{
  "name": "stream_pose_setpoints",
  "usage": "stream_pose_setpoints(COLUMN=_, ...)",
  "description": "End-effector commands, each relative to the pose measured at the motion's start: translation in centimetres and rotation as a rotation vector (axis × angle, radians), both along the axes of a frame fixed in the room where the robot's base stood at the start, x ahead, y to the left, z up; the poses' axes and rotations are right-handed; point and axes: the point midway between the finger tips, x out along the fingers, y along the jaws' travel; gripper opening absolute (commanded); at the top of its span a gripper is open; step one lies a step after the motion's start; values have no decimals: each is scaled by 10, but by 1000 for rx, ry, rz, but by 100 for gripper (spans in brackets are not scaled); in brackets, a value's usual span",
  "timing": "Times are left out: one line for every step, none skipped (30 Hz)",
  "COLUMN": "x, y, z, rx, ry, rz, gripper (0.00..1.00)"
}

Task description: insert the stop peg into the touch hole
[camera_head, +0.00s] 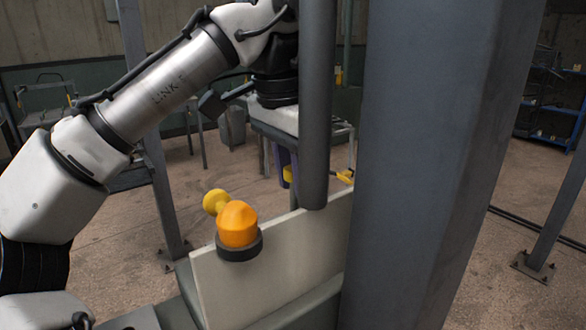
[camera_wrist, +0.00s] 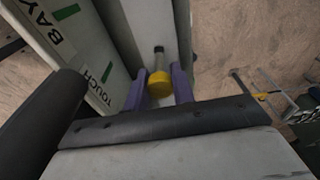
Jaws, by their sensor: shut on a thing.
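In the wrist view, my gripper (camera_wrist: 160,84) has its purple fingers shut on the stop peg (camera_wrist: 160,80). The peg has a yellow head between the fingers and a thin grey shaft with a dark tip pointing away from the camera. A pale panel (camera_wrist: 62,58) to the left carries the labels "BAY" and "TOUCH" (camera_wrist: 104,76) with green marks. The peg is beside this panel; I see no tip inside a hole. The touch hole itself cannot be made out. In the head view, my gripper (camera_head: 284,160) is partly hidden by a dark tube.
A thick grey post (camera_head: 430,150) and a dark vertical tube (camera_head: 317,100) block much of the head view. An orange dome lamp (camera_head: 238,224) and a yellow ball (camera_head: 214,201) stand at the pale board (camera_head: 275,265). Open floor (camera_head: 110,230) lies to the left.

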Motion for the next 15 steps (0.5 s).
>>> stream_pose_setpoints(x=0, y=0, z=1, rx=-1, ry=-1, rz=-1, gripper=0)
stream_pose_setpoints(x=0, y=0, z=1, rx=-1, ry=-1, rz=0, gripper=0)
stream_pose_setpoints(x=0, y=0, z=0, rx=-1, ry=-1, rz=0, gripper=0)
stream_pose_setpoints(x=0, y=0, z=0, rx=-1, ry=-1, rz=0, gripper=0)
stream_pose_setpoints(x=0, y=0, z=0, rx=-1, ry=-1, rz=0, gripper=0)
stream_pose_setpoints(x=0, y=0, z=0, rx=-1, ry=-1, rz=0, gripper=0)
stream_pose_setpoints(x=0, y=0, z=0, rx=-1, ry=-1, rz=0, gripper=0)
stream_pose_setpoints(x=0, y=0, z=0, rx=-1, ry=-1, rz=0, gripper=0)
stream_pose_setpoints(x=0, y=0, z=0, rx=-1, ry=-1, rz=0, gripper=0)
stream_pose_setpoints(x=0, y=0, z=0, rx=-1, ry=-1, rz=0, gripper=0)
stream_pose_setpoints(x=0, y=0, z=0, rx=-1, ry=-1, rz=0, gripper=0)
stream_pose_setpoints(x=0, y=0, z=-1, rx=-1, ry=-1, rz=0, gripper=0)
stream_pose_setpoints(x=0, y=0, z=-1, rx=-1, ry=-1, rz=0, gripper=0)
stream_pose_setpoints(x=0, y=0, z=-2, rx=-1, ry=0, rz=0, gripper=0)
stream_pose_setpoints(x=0, y=0, z=-3, rx=-1, ry=0, rz=0, gripper=0)
